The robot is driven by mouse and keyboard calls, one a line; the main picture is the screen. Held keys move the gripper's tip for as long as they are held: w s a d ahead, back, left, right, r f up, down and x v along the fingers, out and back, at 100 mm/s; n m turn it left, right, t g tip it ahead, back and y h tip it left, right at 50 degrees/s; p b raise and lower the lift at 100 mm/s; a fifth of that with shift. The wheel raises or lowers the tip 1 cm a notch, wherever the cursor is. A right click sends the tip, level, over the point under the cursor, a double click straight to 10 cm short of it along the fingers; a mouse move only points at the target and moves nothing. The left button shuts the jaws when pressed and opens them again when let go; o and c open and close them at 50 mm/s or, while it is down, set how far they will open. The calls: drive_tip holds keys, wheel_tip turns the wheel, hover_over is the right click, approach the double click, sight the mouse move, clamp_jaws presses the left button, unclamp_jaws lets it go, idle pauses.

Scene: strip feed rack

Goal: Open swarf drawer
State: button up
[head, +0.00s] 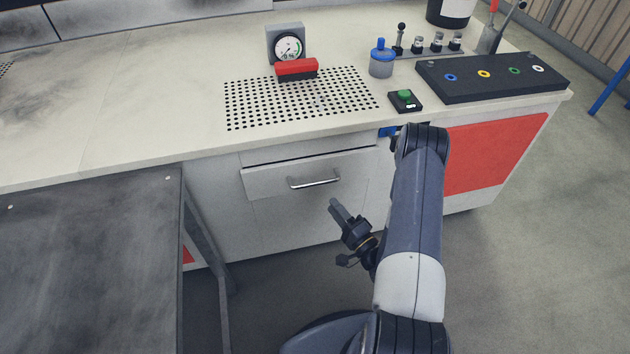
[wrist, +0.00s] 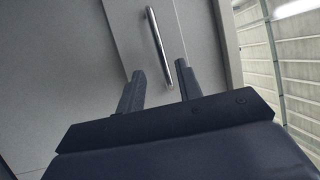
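The swarf drawer (head: 270,181) is a light grey front under the worktop in the head view, with a dark gap along its top edge. Its silver bar handle (head: 314,182) lies level across it. My gripper (head: 335,204) is in front of the cabinet, a little below and right of the handle, apart from it. In the wrist view the handle (wrist: 157,47) shows tilted beyond the fingers. The two dark fingers of my gripper (wrist: 160,80) stand apart with nothing between them, so it is open.
A dark table (head: 90,265) with a leg stands close on the left. The worktop (head: 120,120) above holds a perforated plate, a dial gauge (head: 288,47), a red-and-black block (head: 297,69), a green button box (head: 405,100) and a black panel (head: 490,78). Floor on the right is clear.

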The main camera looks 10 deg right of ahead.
sight(314, 184)
drive_tip(key=x, duration=1)
drive_tip(key=shift+w+a, duration=0.1)
drive_tip(key=shift+w, duration=0.05)
clamp_jaws()
